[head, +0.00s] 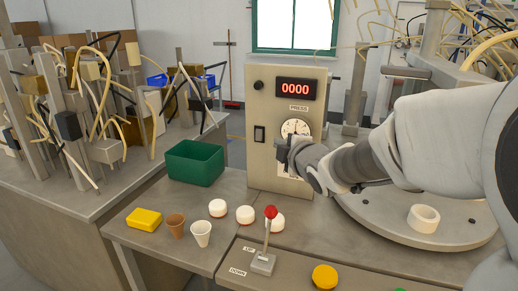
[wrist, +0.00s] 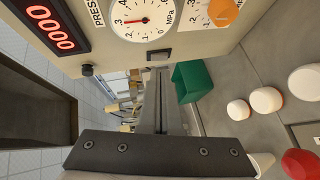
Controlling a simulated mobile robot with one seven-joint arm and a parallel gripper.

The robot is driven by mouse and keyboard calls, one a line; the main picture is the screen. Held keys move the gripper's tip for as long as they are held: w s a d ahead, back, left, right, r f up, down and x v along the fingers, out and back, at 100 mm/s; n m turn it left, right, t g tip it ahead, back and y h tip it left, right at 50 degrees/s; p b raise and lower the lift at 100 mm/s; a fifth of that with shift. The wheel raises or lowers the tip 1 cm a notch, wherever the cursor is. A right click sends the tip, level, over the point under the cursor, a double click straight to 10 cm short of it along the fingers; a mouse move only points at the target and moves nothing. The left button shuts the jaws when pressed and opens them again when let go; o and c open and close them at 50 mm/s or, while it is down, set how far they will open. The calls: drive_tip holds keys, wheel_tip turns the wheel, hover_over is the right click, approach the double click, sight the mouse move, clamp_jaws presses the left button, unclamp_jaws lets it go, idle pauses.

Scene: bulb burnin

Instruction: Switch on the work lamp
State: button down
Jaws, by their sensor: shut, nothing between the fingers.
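No lamp is clearly recognisable, and no label marks the switch as the lamp's. My gripper (head: 283,150) is in front of the panel, to the right of the switch in the head view. In the wrist view my gripper (wrist: 160,72) is shut and empty, its fingers pointing toward the switch. I cannot tell whether they touch it.
The panel carries a red 0000 display (head: 295,88), a black knob (head: 258,85), a pressure gauge (head: 295,127) and an orange knob (wrist: 222,12). A green bin (head: 195,163) stands left. A red-topped lever (head: 268,230), white-and-red pucks and cups occupy the bench in front.

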drive_tip(key=s+n+y, duration=0.1)
drive_tip(key=s+a+f+y, duration=0.1)
drive_tip(key=s+a+n+b, duration=0.1)
drive_tip(key=s, duration=0.1)
drive_tip(key=shift+f+n+y, duration=0.3)
drive_tip(key=shift+f+y, duration=0.1)
drive_tip(key=b, duration=0.1)
approach(259, 135)
drive_tip(key=w+a+f, duration=0.2)
drive_tip(key=w+a, duration=0.2)
drive_tip(key=shift+w+d, duration=0.1)
drive_tip(key=shift+w, duration=0.65)
drive_tip(key=shift+f+t+b, duration=0.15)
drive_tip(key=shift+t+b, duration=0.15)
drive_tip(key=shift+b, duration=0.25)
